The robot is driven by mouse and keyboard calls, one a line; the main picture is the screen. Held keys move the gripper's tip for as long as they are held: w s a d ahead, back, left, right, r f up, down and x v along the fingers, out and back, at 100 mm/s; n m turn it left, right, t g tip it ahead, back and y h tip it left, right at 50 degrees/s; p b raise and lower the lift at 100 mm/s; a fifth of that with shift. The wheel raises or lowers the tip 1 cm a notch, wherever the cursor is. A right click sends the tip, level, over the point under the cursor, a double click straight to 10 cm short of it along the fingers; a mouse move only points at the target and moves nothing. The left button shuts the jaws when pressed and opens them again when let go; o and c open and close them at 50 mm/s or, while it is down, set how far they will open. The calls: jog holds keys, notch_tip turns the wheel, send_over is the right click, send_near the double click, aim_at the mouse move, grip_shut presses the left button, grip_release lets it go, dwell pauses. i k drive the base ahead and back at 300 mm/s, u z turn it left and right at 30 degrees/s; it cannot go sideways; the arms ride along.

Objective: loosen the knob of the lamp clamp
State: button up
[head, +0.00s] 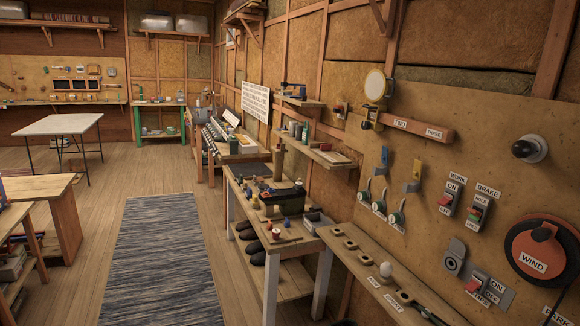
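A lamp with a round, pale face and yellow rim (375,85) is at the upper right of the head view. Below it, a dark clamp with a brass-coloured part (371,116) sits at the left end of a wooden bar (418,128) that juts from the wall panel. The bar carries labels reading TWO and THREE. A small rounded part (366,125) shows low on the clamp; I cannot tell for sure if it is the knob. My gripper is not in view.
A narrow shelf (400,285) runs below. A cluttered workbench (270,205) stands left of it. The striped rug (160,260) is clear.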

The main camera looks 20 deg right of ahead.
aim_at(365, 125)
jog(key=u, duration=0.05)
jog(key=i, duration=1.25)
jog(key=z, duration=0.35)
jog(key=i, duration=1.7)
jog(key=z, duration=0.35)
